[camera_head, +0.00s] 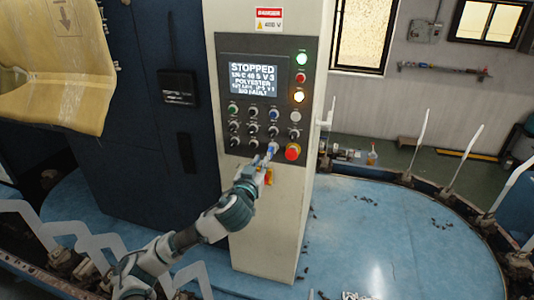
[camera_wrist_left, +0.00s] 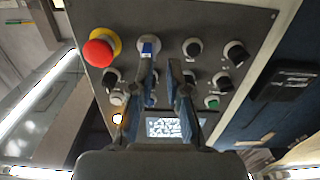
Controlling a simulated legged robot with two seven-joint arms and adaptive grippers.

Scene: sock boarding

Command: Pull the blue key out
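The blue key (camera_wrist_left: 149,47) sits in a pale round switch on the control panel (camera_head: 226,100), beside the emergency stop, in the left wrist view. In the head view the key cannot be told apart from my gripper's bluish fingers. My left gripper (camera_head: 268,154) reaches up to the lower part of the panel. In the left wrist view its two fingers (camera_wrist_left: 163,72) stand apart with an empty gap between them. The key shows just beyond the tip of the left-hand finger, not between the fingers; whether they touch cannot be told. My right gripper is not in view.
A red emergency stop button (camera_head: 292,152) on a yellow collar is close to the right of my gripper. Several black knobs and lit buttons surround it. The screen (camera_head: 254,80) reads STOPPED. A dark cabinet (camera_head: 150,110) stands left of the panel column.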

